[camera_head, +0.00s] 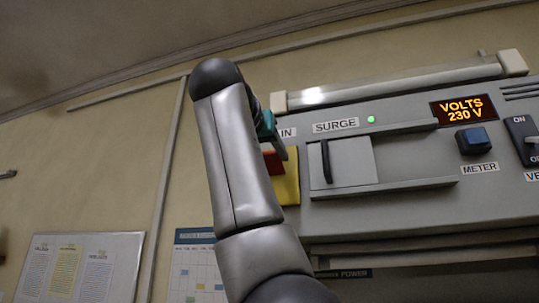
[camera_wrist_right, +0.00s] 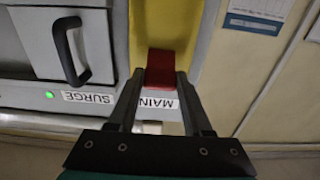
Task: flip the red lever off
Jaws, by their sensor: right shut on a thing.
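The red lever (camera_head: 273,162) sits on a yellow plate (camera_head: 290,188) at the left end of the console, partly hidden behind my right arm in the head view. In the wrist view, which is upside down, the red lever (camera_wrist_right: 160,62) shows in front of the yellow plate (camera_wrist_right: 190,30), by a MAIN label (camera_wrist_right: 158,103). My right gripper (camera_wrist_right: 160,76) has one finger on each side of the lever and is shut on it. In the head view the right gripper (camera_head: 281,150) is mostly hidden by the arm. My left gripper is not in view.
Right of the lever is a SURGE panel with a sliding door (camera_head: 352,163) and black handle (camera_head: 326,162), with a lit green light (camera_head: 371,119). Further right are a VOLTS 230 V display (camera_head: 463,109), a blue METER button (camera_head: 473,140) and a switch (camera_head: 524,140). A calendar (camera_head: 197,265) hangs below left.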

